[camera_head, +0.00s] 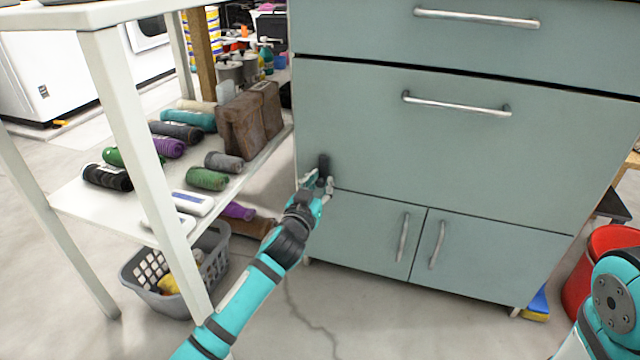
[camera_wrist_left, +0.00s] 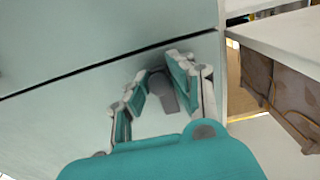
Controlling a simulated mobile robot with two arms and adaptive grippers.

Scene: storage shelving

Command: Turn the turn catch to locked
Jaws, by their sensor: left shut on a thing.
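The turn catch (camera_head: 323,163) is a small dark grey piece on the front of the grey-green cabinet, near its left edge, at the seam above the lower doors. Its upper part sticks up past my fingers in the head view. My left gripper (camera_head: 319,183) is at the catch, its fingers shut on it from either side. In the left wrist view the grey catch (camera_wrist_left: 162,88) sits between the two fingers of the left gripper (camera_wrist_left: 156,95). Part of the catch is hidden by the fingers. My right gripper is out of the frame; only part of my right arm shows at the lower right.
The cabinet has drawers with bar handles (camera_head: 455,104) and two lower doors (camera_head: 365,235). A white shelf unit (camera_head: 75,200) with rolled cloths stands close at left, a grey basket (camera_head: 150,297) beneath it. A red bucket (camera_head: 590,270) stands at right.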

